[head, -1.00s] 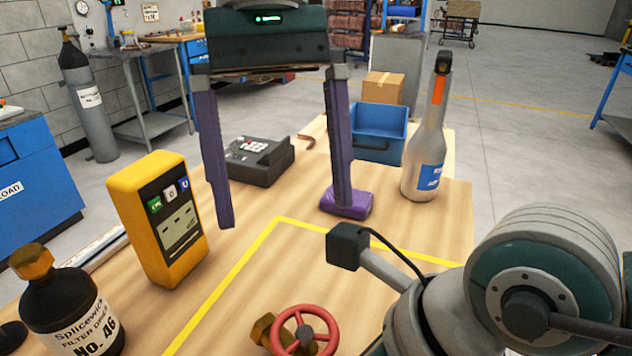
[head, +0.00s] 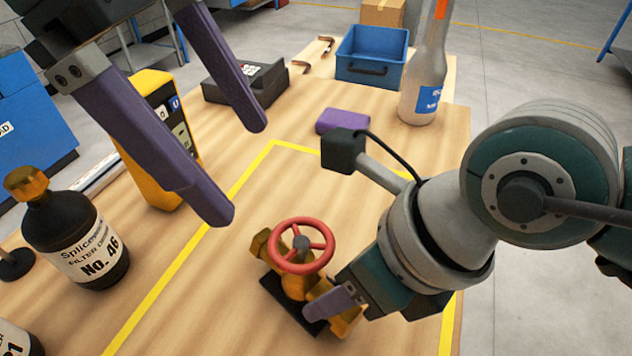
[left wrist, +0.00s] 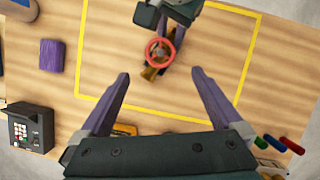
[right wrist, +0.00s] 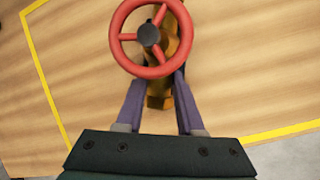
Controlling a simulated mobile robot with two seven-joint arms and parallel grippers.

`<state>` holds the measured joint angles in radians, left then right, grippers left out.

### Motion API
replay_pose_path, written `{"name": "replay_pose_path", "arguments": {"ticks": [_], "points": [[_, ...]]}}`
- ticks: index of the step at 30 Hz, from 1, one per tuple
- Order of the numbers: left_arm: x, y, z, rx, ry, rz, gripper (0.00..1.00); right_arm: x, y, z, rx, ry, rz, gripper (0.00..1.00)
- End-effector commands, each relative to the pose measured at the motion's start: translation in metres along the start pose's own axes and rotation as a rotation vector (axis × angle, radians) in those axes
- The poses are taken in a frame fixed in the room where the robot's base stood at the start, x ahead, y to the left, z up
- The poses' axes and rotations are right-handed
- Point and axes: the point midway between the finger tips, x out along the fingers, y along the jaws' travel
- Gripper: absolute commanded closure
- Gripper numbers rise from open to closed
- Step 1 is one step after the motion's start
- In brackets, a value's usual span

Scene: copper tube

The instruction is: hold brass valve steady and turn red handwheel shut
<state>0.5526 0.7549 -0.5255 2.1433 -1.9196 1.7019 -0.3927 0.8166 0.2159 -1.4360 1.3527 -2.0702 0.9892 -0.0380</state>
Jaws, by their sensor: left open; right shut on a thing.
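The brass valve (head: 290,282) stands on the wooden table inside the yellow line, with the red handwheel (head: 322,262) on top. In the right wrist view the handwheel (right wrist: 119,38) hides much of the brass body (right wrist: 185,40). My right gripper (head: 345,297) is shut on the brass valve at its near right end, below the wheel; its fingers also show in the right wrist view (right wrist: 160,95). My left gripper (head: 243,175) is open and empty, above the table to the upper left of the valve. In the left wrist view the handwheel (left wrist: 160,52) lies ahead, beyond the open fingers (left wrist: 160,80).
A yellow meter (head: 160,190) and a dark bottle (head: 75,240) stand at the left. A dark device (head: 240,85), blue bin (head: 368,58), purple block (head: 343,121) and grey bottle (head: 420,90) stand at the back. The table between the purple block and the valve is clear.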

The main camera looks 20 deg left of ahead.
Motion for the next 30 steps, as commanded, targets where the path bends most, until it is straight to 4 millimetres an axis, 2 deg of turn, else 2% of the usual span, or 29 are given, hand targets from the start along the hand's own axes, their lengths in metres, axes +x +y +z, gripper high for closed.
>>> {"name": "replay_pose_path", "arguments": {"ticks": [9,15,20,27,30], "points": [[0.066,-0.002,0.001,0.001,-0.002,-0.008,0.00,0.000,0.000,0.001,0.000,-0.002,0.000,1.00],[0.097,-0.001,0.001,0.002,-0.002,-0.006,0.00,0.000,0.000,0.001,0.000,-0.002,0.000,1.00],[0.106,-0.001,0.001,0.004,0.000,-0.004,0.00,0.000,0.000,0.001,0.000,-0.002,0.000,1.00],[0.107,-0.001,0.001,0.005,0.000,-0.003,0.00,0.000,0.000,0.001,0.000,-0.002,0.001,1.00],[0.107,-0.001,0.001,0.005,0.000,-0.003,0.09,0.000,0.000,0.001,0.000,-0.002,0.001,1.00]]}}
